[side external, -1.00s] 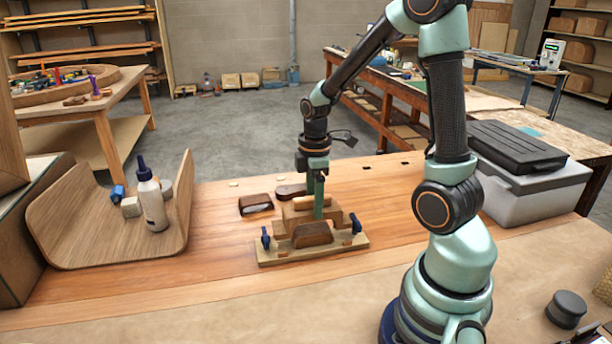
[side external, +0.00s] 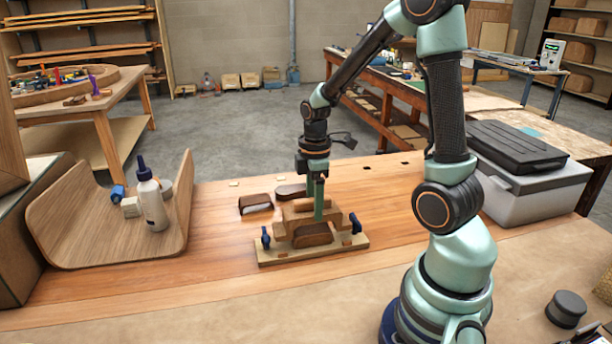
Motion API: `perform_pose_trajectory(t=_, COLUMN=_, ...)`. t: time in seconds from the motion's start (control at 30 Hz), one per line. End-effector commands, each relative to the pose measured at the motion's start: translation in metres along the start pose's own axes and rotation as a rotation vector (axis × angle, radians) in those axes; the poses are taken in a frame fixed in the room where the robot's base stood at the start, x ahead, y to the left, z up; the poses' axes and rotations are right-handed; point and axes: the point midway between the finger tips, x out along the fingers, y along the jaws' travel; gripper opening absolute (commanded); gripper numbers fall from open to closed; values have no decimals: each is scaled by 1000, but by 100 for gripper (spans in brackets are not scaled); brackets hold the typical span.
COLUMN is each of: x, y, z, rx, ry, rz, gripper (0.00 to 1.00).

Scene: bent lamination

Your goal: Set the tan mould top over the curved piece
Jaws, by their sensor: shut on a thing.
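The tan mould top (side external: 293,212) is in my gripper (side external: 319,214), whose green fingers are shut on it, over the middle of the mould base (side external: 281,256). The base is a pale board with tan stepped blocks and a dark blue clamp on the left (side external: 265,238) and on the right (side external: 355,223). A dark brown piece with a curved top (side external: 313,236), seemingly the curved piece, shows at the front of the base, below and in front of the mould top. I cannot tell whether the mould top touches what is under it.
Two dark brown pieces lie behind the base, one with a pale face (side external: 256,204) and one rounded (side external: 291,191). A bent wooden shell (side external: 85,235) with a glue bottle (side external: 152,205) stands at left. A grey lidded box (side external: 530,190) is at right.

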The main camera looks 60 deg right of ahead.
Motion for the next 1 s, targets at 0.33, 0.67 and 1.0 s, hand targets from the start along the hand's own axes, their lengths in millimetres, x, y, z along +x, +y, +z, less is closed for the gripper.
perform_pose_trajectory(t=0.33, x=6, y=0, z=0, rx=0, ry=0, rz=1, gripper=0)
perform_pose_trajectory(t=0.67, x=7, y=0, z=0, rx=0, ry=0, rz=1, gripper=0)
perform_pose_trajectory(t=1.0, x=10, y=0, z=0, rx=0, ry=0, rz=0, gripper=0)
